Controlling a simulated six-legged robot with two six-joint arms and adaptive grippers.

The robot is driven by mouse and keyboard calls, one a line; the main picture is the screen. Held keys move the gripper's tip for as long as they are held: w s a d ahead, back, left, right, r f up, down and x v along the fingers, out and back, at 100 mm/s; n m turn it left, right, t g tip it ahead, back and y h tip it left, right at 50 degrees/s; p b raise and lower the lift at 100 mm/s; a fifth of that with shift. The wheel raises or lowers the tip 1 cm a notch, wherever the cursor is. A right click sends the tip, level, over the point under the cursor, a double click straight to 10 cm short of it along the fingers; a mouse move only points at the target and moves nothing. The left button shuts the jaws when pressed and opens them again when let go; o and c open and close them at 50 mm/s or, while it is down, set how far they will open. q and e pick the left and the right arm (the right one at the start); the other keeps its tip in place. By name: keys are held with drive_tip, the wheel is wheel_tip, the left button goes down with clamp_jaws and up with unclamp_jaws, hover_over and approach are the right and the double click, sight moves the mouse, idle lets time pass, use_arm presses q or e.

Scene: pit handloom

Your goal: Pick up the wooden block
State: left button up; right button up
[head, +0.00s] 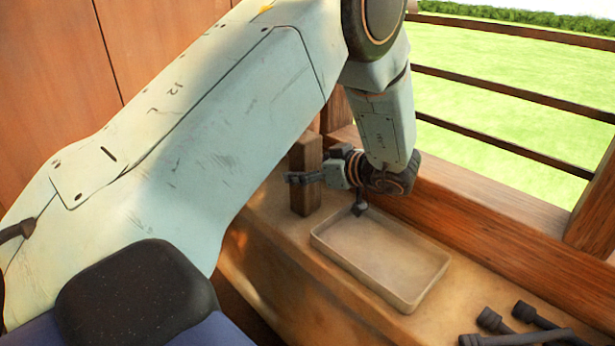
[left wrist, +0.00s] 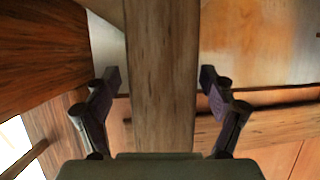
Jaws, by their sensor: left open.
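The wooden block (head: 305,200) is a brown upright post standing on the tan ledge, behind the far left corner of the tray. My left gripper (head: 304,172) is at its upper part, with one dark finger crossing in front of the block; the other finger is largely hidden. In the left wrist view the block (left wrist: 162,50) runs down the middle between the two fingers of the open left gripper (left wrist: 160,78). A gap shows on each side of it, so neither finger appears to touch it. My right gripper is not in view.
A shallow beige tray (head: 330,252) lies on the ledge (head: 290,265) just below the left gripper. Several dark rod-like pieces (head: 525,335) lie at the lower right. A wooden beam (head: 490,225) and railing run behind the ledge. A wood panel wall (head: 60,80) stands at left.

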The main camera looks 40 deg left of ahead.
use_arm(q)
drive_tip(key=shift+s+a, duration=0.25)
drive_tip(key=shift+c, duration=1.5)
drive_tip(key=shift+w+d, duration=0.2)
drive_tip(key=c, duration=0.5)
drive_tip(key=shift+s+a, duration=0.15)
drive_tip(key=shift+a, duration=0.05)
drive_tip(key=c, duration=0.4)
drive_tip(key=shift+d, duration=0.1)
drive_tip(key=shift+c, duration=1.4)
